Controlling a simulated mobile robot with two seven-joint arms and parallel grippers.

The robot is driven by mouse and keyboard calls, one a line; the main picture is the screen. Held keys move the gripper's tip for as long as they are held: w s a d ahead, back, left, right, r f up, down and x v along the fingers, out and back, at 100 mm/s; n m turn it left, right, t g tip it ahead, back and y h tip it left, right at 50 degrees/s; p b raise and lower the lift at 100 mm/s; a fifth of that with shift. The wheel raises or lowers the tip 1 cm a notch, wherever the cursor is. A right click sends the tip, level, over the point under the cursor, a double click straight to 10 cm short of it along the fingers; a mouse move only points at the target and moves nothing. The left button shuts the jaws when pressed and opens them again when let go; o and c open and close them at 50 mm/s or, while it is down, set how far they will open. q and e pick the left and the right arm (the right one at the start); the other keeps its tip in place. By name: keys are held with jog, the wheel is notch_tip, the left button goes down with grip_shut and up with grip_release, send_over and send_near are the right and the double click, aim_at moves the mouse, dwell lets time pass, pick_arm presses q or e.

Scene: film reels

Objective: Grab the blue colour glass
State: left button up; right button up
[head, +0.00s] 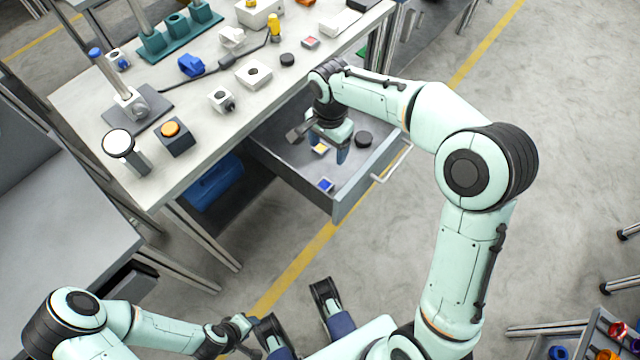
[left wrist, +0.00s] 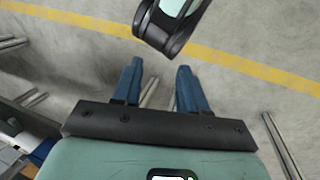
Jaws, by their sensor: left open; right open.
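A small square piece with a blue face (head: 326,185), which may be the blue glass, lies near the front left corner of the open drawer (head: 345,205). My right gripper (head: 321,145) is inside or just above the drawer, behind the blue piece and apart from it. Its fingers are spread, with a small yellow-faced piece (head: 319,150) showing between or below them. I cannot tell if they touch it. My left gripper (left wrist: 158,84) is open and empty above the floor, and also shows at the lower left in the head view (head: 250,335).
A dark round cap (head: 363,139) lies in the drawer right of my right gripper. The workbench (head: 85,100) above holds several small fixtures, an orange button box (head: 174,136) and a cable. A blue case (head: 215,185) sits under it.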

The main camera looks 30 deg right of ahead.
notch_tip(320, 180, down, 3)
jog(key=b, duration=0.3)
send_over(327, 182)
jog(key=f, duration=0.7)
jog(key=shift+w+f, duration=0.25)
jog(key=shift+f, duration=0.1)
jog(key=f+b, duration=0.1)
jog(key=f, duration=0.4)
jog(key=shift+s+f+b, duration=0.1)
jog(key=shift+s+b, duration=0.1)
jog(key=shift+b, duration=0.2)
pick_arm(q)
jog(key=w+a+f+t+y, duration=0.1)
jog(key=w+a+f+t, duration=0.1)
jog(key=w+f, duration=0.3)
jog(key=shift+w+a+f+n, duration=0.35)
jog(key=shift+w+a, duration=0.35)
jog(key=shift+w, duration=0.55)
pick_arm(e)
jog(key=c, duration=1.1)
